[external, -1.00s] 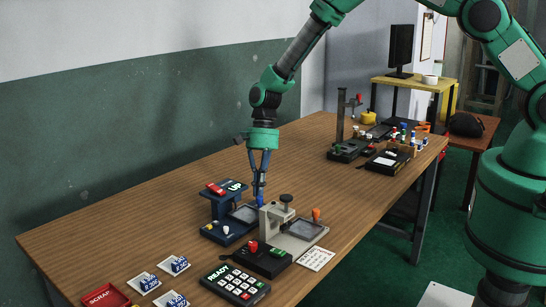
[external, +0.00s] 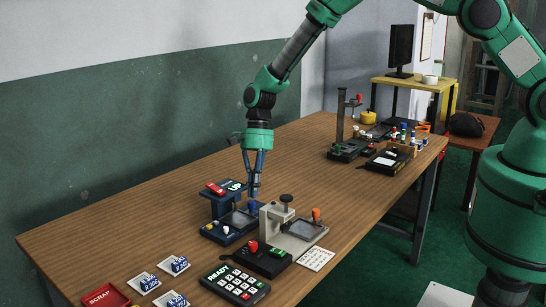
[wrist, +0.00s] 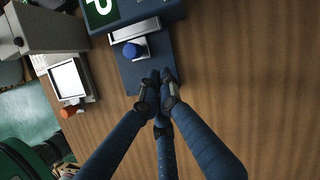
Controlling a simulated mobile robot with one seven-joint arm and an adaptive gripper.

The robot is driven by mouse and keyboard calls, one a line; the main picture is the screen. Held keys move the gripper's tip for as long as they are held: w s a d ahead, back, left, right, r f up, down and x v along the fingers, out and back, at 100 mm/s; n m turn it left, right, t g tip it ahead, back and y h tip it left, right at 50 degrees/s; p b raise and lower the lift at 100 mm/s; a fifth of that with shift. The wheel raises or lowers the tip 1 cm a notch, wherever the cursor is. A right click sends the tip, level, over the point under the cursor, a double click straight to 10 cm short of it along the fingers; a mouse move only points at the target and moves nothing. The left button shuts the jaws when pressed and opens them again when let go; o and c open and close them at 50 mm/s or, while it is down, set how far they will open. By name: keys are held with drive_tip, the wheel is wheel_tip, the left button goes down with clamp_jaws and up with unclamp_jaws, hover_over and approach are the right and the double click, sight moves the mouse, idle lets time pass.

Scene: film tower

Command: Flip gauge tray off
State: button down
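No thing in view is plainly labelled gauge tray, so I cannot tell which it is. A dark blue stand (external: 216,207) carries a red-topped part (external: 215,188), a lit "UP" sign (external: 235,185) and a low base with a grey plate (external: 240,217). A blue knob (external: 253,207) is at the plate's far end; it also shows in the wrist view (wrist: 131,50). My gripper (external: 253,196) points down just above this end. In the wrist view its fingertips (wrist: 161,77) are together beside the knob, with nothing seen between them.
A pale grey device (external: 275,218) with a tray and orange knob (external: 316,214) stands close on the right. A keypad (external: 235,284) and a black box with a red button (external: 262,258) lie in front. Bare wooden table (external: 150,215) spreads to the left.

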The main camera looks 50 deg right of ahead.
drive_tip(key=shift+w+d, duration=0.4)
drive_tip(key=shift+d, duration=0.3)
drive_tip(key=p+v, duration=0.1)
drive_tip(key=v, duration=0.9)
drive_tip(key=shift+r, duration=0.2)
